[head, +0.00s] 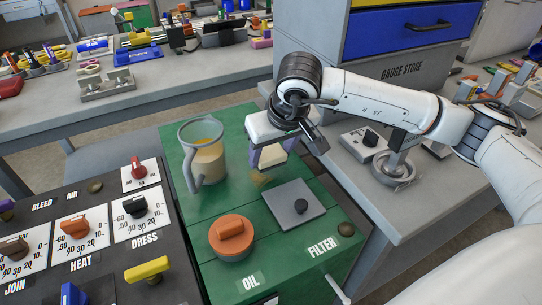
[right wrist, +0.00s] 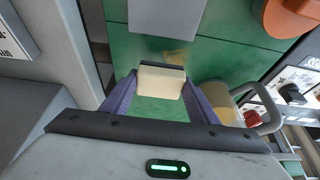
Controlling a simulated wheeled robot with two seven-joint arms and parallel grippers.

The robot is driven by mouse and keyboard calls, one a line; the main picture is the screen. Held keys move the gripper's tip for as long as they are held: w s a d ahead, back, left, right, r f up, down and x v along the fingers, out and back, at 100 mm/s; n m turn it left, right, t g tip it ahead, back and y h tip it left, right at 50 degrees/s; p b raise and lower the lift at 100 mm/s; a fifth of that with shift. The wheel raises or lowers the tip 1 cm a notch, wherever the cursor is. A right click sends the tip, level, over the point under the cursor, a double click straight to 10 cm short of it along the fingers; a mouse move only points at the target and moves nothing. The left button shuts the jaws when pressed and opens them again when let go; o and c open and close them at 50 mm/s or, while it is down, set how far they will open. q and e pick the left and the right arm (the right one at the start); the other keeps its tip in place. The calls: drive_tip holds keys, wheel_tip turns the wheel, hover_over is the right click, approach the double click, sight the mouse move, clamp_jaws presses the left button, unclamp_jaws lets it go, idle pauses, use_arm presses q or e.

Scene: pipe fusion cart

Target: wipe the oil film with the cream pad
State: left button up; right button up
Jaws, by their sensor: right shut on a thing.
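The cream pad (head: 270,157), a pale block with a dark back, is held between the purple fingers of my right gripper (head: 268,155). In the right wrist view the pad (right wrist: 160,83) sits across the fingertips of the right gripper (right wrist: 159,90). The oil film (head: 261,180) is a brownish-yellow smear on the green cart top (head: 215,275), just in front of the pad. It also shows in the right wrist view (right wrist: 180,56), partly hidden behind the pad. I cannot tell whether the pad touches the cart top. My left gripper is not in view.
A clear jug (head: 207,160) of amber liquid stands left of the gripper. A grey filter plate (head: 283,207) with a black knob and an orange oil cap (head: 231,238) lie nearer. A dial panel (head: 105,262) is at left, a grey bench (head: 400,205) at right.

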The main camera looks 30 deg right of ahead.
drive_tip(key=shift+r+p, duration=0.35)
drive_tip(key=shift+r, duration=0.7)
drive_tip(key=shift+r+p, duration=0.7)
drive_tip(key=shift+r, duration=0.85)
